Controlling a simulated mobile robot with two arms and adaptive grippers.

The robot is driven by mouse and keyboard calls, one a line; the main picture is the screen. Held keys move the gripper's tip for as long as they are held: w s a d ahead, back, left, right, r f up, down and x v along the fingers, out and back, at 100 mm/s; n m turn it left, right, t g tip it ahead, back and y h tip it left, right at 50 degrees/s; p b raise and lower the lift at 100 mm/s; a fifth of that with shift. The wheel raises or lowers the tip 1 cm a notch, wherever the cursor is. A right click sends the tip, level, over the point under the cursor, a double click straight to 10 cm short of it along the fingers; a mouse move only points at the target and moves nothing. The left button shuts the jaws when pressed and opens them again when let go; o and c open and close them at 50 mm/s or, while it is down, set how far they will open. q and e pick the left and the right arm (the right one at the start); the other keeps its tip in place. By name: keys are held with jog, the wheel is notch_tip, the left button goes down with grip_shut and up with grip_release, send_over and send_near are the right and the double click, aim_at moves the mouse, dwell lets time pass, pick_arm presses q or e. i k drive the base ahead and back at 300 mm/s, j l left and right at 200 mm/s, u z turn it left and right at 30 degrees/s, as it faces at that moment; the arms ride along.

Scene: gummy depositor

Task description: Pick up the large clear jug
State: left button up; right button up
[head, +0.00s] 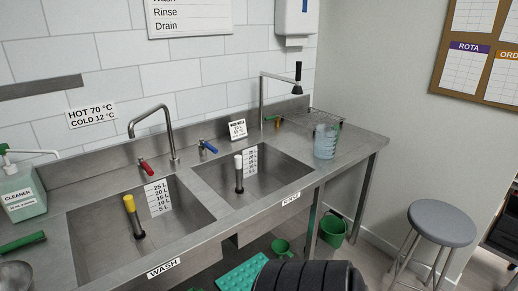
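The large clear jug (325,141) stands upright on the steel counter to the right of the rinse sink. It is see-through with a bluish tint and has faint marks on its side. Nothing holds it. Neither my left nor my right gripper shows in the head view. A dark, rounded, ribbed part at the bottom edge looks like part of my own body.
Left of the jug are the rinse sink (252,176) and wash sink (141,228), with upright plugs and taps. A hose tap (263,100) rises behind. A cleaner bottle (22,191) stands far left. A grey stool (441,224) and green bucket (333,231) are on the floor.

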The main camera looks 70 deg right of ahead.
aim_at(326, 135)
jog(key=z, duration=2.85)
